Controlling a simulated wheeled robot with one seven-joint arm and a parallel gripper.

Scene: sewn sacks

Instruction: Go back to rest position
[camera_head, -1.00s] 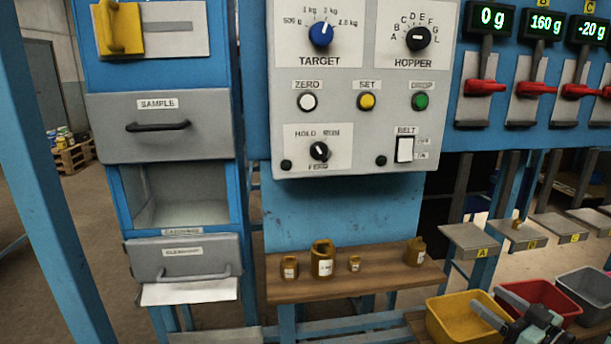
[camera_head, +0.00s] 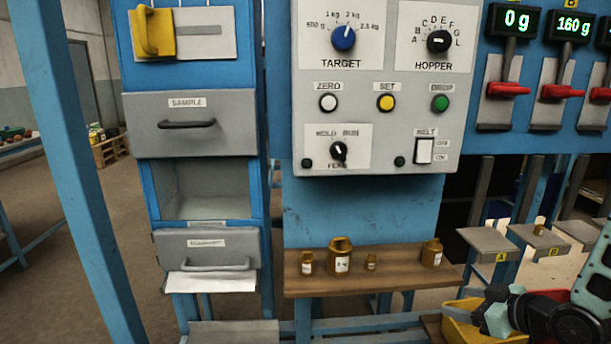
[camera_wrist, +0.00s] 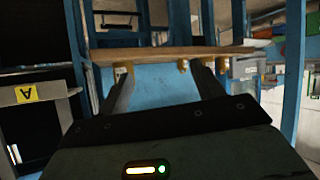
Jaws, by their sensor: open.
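My gripper shows in the wrist view (camera_wrist: 163,90), its two dark fingers spread apart with nothing between them. Beyond the fingers, that view shows the wooden shelf (camera_wrist: 170,52) and the blue panel below it, seen upside down. In the head view my arm (camera_head: 540,312) is at the lower right, in front of the yellow bin (camera_head: 462,325).
Several brown bottles (camera_head: 340,256) stand on the wooden shelf (camera_head: 400,281). The control panel (camera_head: 375,90) is above it. A drawer cabinet (camera_head: 190,125) stands left, beside a blue post (camera_head: 75,150). Weighing plates (camera_head: 488,241) are at the right. Open floor lies far left.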

